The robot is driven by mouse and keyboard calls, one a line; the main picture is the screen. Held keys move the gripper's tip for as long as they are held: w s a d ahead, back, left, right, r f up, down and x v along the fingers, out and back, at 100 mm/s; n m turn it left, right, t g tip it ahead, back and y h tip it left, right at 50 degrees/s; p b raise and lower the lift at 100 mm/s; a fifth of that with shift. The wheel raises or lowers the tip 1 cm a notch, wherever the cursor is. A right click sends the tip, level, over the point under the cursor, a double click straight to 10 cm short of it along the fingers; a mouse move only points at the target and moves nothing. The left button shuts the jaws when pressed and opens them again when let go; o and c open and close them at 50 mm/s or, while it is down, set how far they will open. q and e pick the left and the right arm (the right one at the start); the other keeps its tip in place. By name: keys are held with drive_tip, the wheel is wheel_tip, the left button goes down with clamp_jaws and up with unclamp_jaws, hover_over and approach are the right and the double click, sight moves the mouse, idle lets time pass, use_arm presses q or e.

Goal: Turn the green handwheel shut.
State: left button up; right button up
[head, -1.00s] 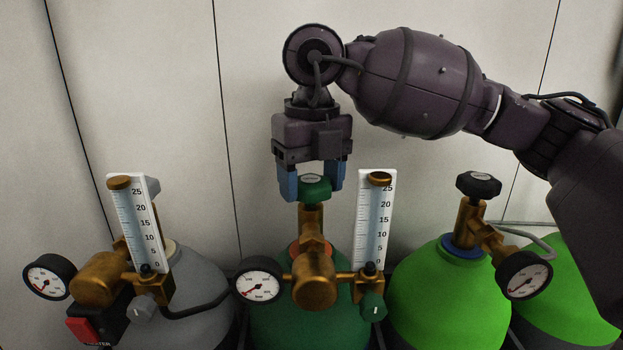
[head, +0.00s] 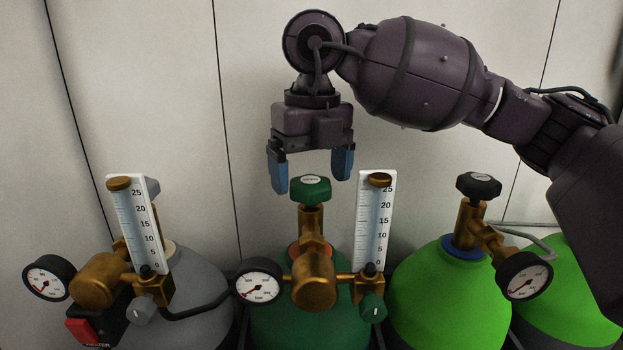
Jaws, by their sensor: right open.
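The green handwheel (head: 311,190) sits on top of a brass valve on the dark green cylinder (head: 268,325) in the middle of the head view. My right gripper (head: 310,180) points down above the handwheel with its blue fingers spread wide. The fingertips are at about the height of the wheel's top in the picture, one to each side, and do not appear to touch it. The gripper is open and empty. My left gripper is not in view.
A flowmeter tube (head: 374,220) stands close right of the handwheel, and a gauge (head: 258,280) sits lower left. A grey cylinder (head: 195,300) with another flowmeter is at left. A bright green cylinder (head: 430,300) with a black handwheel (head: 479,186) is at right.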

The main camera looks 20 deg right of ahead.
sight(313, 181)
wheel_tip(313, 181, up, 9)
drive_tip(key=shift+r, duration=0.2)
drive_tip(key=shift+s+d, duration=0.1)
idle(0.5)
